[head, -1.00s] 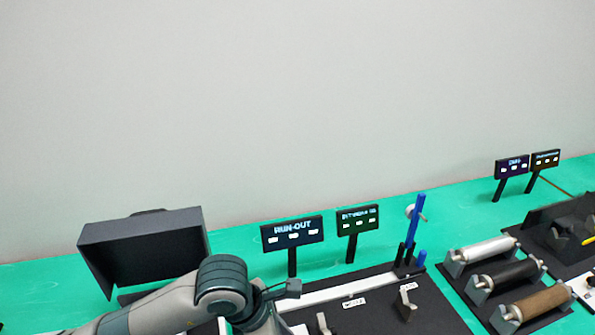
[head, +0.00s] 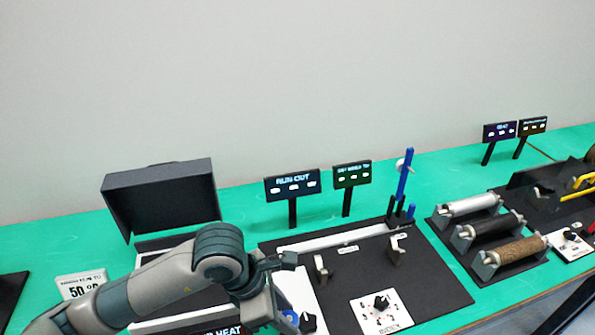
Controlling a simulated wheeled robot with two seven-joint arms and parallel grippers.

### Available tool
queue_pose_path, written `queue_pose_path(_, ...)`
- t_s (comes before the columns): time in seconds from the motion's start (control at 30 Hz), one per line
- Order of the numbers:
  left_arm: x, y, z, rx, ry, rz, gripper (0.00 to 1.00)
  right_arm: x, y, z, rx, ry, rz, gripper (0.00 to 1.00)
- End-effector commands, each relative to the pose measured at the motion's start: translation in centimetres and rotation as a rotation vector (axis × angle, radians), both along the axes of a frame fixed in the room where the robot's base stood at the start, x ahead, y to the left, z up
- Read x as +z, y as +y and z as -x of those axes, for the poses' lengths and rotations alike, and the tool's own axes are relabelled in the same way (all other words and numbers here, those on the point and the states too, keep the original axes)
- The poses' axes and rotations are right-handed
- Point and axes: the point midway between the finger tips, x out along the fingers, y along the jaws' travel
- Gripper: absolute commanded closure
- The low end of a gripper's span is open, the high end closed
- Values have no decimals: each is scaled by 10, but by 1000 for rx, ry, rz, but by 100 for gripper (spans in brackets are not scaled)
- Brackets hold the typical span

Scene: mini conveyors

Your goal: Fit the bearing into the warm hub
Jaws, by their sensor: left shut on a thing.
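My left gripper (head: 276,308) hangs at the lower middle, fingers pointing down and partly cut off by the bottom edge. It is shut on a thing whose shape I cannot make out. A small blue and white part (head: 290,318) shows right beside the fingers; I cannot tell whether it is held. Behind my left arm stands a dark heater box (head: 160,198) with its lid raised. Part of a "HEAT" label (head: 228,330) shows below my arm. I cannot pick out the bearing or the hub. My right gripper is not in view.
A black board (head: 440,290) right of my gripper carries a pale rail, two upright brackets, a blue post (head: 404,175) and a knob panel (head: 381,310). Rollers (head: 515,250) lie farther right. RUN-OUT (head: 292,185) and other displays stand behind. A 50-degree sign (head: 82,284) stands left.

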Motion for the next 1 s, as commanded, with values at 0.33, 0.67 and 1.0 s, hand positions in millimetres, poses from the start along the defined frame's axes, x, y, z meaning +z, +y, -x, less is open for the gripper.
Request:
queue_pose_path(0.33, -3, 17, -3, -186, -1, -1, 95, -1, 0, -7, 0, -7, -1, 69)
queue_pose_path(0.67, -4, 50, -9, -552, 0, -3, 95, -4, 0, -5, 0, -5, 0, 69)
queue_pose_path(1.0, 7, 98, -16, -1024, 0, -3, 95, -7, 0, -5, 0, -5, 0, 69)
